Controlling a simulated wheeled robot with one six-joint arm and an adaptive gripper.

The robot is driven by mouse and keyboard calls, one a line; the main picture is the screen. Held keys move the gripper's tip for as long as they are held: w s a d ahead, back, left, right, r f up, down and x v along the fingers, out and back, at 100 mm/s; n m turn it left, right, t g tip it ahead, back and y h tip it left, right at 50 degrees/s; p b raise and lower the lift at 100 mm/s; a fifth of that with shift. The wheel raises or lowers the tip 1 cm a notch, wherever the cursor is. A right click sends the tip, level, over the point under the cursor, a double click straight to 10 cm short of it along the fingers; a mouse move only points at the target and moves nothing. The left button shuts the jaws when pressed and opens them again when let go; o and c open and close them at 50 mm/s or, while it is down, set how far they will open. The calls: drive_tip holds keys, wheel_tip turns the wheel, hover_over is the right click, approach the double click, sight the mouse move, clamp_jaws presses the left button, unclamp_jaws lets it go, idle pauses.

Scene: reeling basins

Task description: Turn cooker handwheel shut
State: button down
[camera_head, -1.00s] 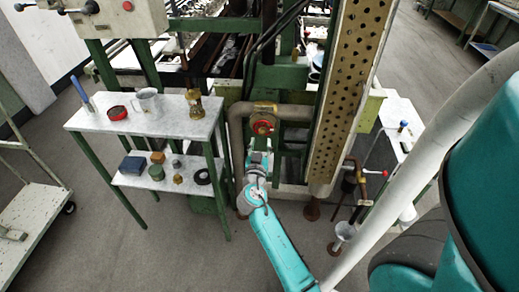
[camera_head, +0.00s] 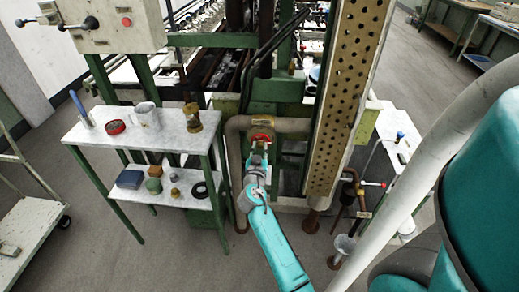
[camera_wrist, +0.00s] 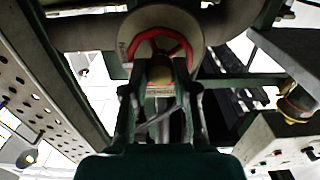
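The red cooker handwheel (camera_head: 262,137) sits on the grey pipe elbow in front of the machine frame. In the wrist view the handwheel (camera_wrist: 177,40) is a red spoked ring on a pale round body, with a brass-coloured hub in its middle. My gripper (camera_head: 259,160) is just below and in front of the wheel in the head view. In the wrist view the fingertips of my gripper (camera_wrist: 161,72) stand apart, one on each side of the hub, over the wheel's lower part. I cannot tell whether they touch it.
A side table (camera_head: 88,140) with a mug (camera_head: 146,116), a brass fitting (camera_head: 192,117) and several small items stands left of my arm. A perforated tan column (camera_head: 343,95) rises on the right. A red-handled valve pipe (camera_head: 357,187) is beyond it. A white trolley (camera_head: 28,235) is far left.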

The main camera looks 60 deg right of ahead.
drive_tip(key=m, duration=0.4)
drive_tip(key=shift+m, duration=0.3)
drive_tip(key=m, duration=0.8)
drive_tip(key=shift+m, duration=0.4)
drive_tip(key=m, duration=0.3)
drive_tip(key=shift+m, duration=0.4)
drive_tip(key=c, duration=1)
unclamp_jaws()
drive_tip(key=shift+c, duration=0.2)
